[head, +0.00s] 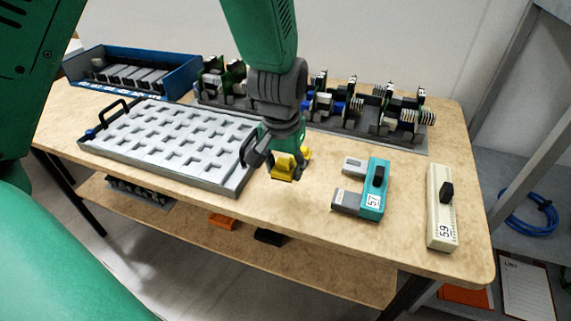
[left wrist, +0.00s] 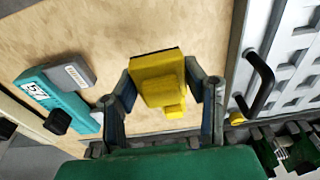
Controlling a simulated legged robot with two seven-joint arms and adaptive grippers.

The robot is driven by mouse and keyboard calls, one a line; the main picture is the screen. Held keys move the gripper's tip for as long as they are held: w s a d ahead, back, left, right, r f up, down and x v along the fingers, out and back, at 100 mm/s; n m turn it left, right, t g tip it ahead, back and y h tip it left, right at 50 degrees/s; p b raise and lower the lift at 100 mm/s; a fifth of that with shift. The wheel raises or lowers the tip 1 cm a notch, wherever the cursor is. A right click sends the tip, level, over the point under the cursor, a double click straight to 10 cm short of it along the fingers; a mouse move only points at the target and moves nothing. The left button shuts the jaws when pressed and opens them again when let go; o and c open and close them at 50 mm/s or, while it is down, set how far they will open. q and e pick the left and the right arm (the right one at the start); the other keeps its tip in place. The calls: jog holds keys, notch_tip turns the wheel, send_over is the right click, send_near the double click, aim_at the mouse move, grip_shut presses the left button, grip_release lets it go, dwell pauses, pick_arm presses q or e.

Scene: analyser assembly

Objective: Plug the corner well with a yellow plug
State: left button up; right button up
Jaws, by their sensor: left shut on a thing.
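My left gripper (head: 281,158) is shut on a yellow plug (head: 284,171) and holds it just right of the well tray. The left wrist view shows the plug (left wrist: 157,75) between the two fingers of the gripper (left wrist: 162,80). The grey well tray (head: 222,186) has rows of square wells and a black handle at each end. The gripper partly hides its right end, so I cannot make out that corner well fully. The tray's edge and handle also show in the left wrist view (left wrist: 240,52). My right gripper is not in view.
A teal module marked 57 (head: 374,190) and a cream module marked 59 (head: 441,210) lie to the right. A blue bin (head: 180,77) and racks of small modules (head: 385,135) line the back. The table is clear between plug and teal module.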

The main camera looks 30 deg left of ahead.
aim_at(285, 194)
pick_arm(q)
jog(key=shift+f+b, duration=1.2)
jog(key=shift+f, duration=1.8)
jog(key=o, duration=1.3)
jog(key=shift+o, duration=0.2)
